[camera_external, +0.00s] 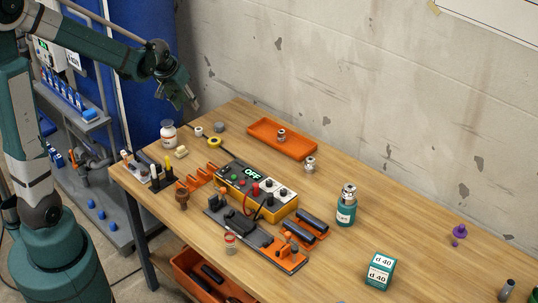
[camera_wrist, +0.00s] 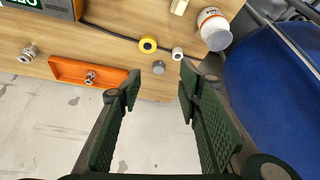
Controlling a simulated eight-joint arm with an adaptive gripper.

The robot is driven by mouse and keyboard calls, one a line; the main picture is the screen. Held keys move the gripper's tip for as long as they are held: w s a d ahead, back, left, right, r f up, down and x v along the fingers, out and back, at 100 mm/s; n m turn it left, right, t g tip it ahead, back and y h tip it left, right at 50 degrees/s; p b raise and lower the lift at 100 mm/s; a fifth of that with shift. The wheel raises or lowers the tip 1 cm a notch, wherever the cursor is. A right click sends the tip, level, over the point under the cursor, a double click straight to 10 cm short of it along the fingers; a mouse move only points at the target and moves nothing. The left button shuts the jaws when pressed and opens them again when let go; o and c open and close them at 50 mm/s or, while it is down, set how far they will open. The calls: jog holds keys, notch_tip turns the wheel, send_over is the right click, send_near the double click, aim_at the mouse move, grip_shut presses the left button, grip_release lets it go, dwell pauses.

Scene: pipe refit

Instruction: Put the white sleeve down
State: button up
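A small white sleeve (camera_external: 199,131) stands on the wooden table near its back left edge. It also shows in the wrist view (camera_wrist: 177,53), just beyond my right finger's tip and apart from it. My gripper (camera_external: 191,103) is above the table's far left end. In the wrist view my gripper (camera_wrist: 159,82) is open, with its dark green ribbed fingers wide apart and nothing between them.
A grey cap (camera_external: 219,128), a yellow ring (camera_external: 214,142) and a white bottle (camera_external: 168,135) stand near the sleeve. An orange tray (camera_external: 294,150) with a metal fitting lies along the back edge. The control box (camera_external: 240,173) and tools crowd the middle.

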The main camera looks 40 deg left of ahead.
jog(key=s+d+r+m, duration=0.1)
jog(key=s+d+r, duration=0.2)
jog(key=s, duration=0.6)
jog(key=s+d+r+m+t+h, duration=0.1)
jog(key=s+d+r, duration=0.2)
jog(key=s+d, duration=0.4)
jog(key=s+d+r+m+t, duration=0.1)
jog(key=s+d+r, duration=0.2)
jog(key=s, duration=0.8)
jog(key=d, duration=0.2)
jog(key=shift+d+r, duration=0.3)
jog(key=shift+d, duration=0.05)
jog(key=shift+o, duration=0.2)
